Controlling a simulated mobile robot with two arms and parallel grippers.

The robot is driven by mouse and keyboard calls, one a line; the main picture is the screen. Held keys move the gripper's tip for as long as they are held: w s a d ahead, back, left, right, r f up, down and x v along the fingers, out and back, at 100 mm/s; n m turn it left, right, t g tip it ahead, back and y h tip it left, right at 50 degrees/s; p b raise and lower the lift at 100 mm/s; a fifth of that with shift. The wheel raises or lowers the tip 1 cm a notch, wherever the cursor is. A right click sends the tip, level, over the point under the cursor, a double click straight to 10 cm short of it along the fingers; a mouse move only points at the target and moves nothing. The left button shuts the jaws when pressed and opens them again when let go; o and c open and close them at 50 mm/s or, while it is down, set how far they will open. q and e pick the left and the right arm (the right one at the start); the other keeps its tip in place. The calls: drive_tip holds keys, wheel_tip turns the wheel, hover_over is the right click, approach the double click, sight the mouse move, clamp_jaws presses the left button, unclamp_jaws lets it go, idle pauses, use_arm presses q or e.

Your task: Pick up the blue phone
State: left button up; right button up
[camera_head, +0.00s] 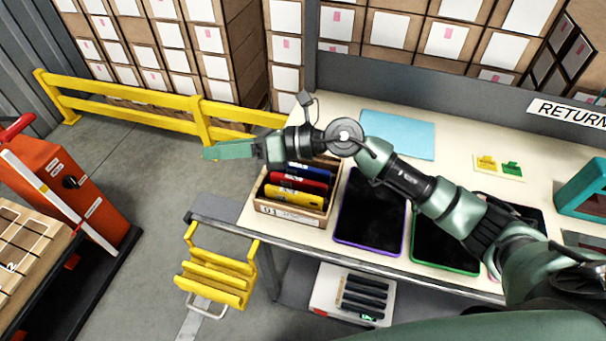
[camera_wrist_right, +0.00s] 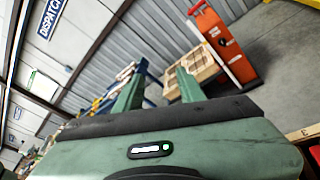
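A wooden box (camera_head: 290,215) at the left end of the table holds several tilted phones. A yellow phone (camera_head: 293,197) is at the front and a red phone (camera_head: 300,180) is behind it. A blue phone (camera_head: 311,171) stands behind the red one, partly hidden by my right wrist. My right gripper (camera_head: 212,151) extends left past the box, above the floor side of the table. In the right wrist view its two fingers (camera_wrist_right: 158,90) are apart with nothing between them. My left gripper is not in view.
Two dark tablets, one purple-edged (camera_head: 368,215) and one green-edged (camera_head: 440,247), lie right of the box. A light blue sheet (camera_head: 398,135) lies behind. A yellow step stool (camera_head: 215,280) stands on the floor, and a yellow rail (camera_head: 130,100) runs behind.

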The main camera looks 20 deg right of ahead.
drive_tip(key=w+d+f+n+g+h, duration=0.2)
drive_tip(key=w+d+f+n+h, duration=0.15)
drive_tip(key=d+f+h, duration=0.4)
drive_tip(key=g+h, duration=0.1)
drive_tip(key=h, duration=0.3)
approach(305, 167)
drive_tip(key=shift+w+a+f+n, duration=0.45)
drive_tip(key=shift+w+f, duration=0.15)
drive_tip(key=shift+f, duration=0.15)
drive_tip(key=p+x, duration=0.1)
drive_tip(key=x, duration=0.1)
drive_tip(key=p+x, duration=0.1)
drive_tip(key=x, duration=0.1)
drive_tip(key=p+x, duration=0.1)
drive_tip(key=x, duration=0.1)
drive_tip(key=shift+s+f, duration=0.25)
drive_tip(key=shift+s, duration=0.05)
drive_tip(key=shift+w+a+f, duration=0.15)
drive_tip(key=shift+f, duration=0.45)
clamp_jaws()
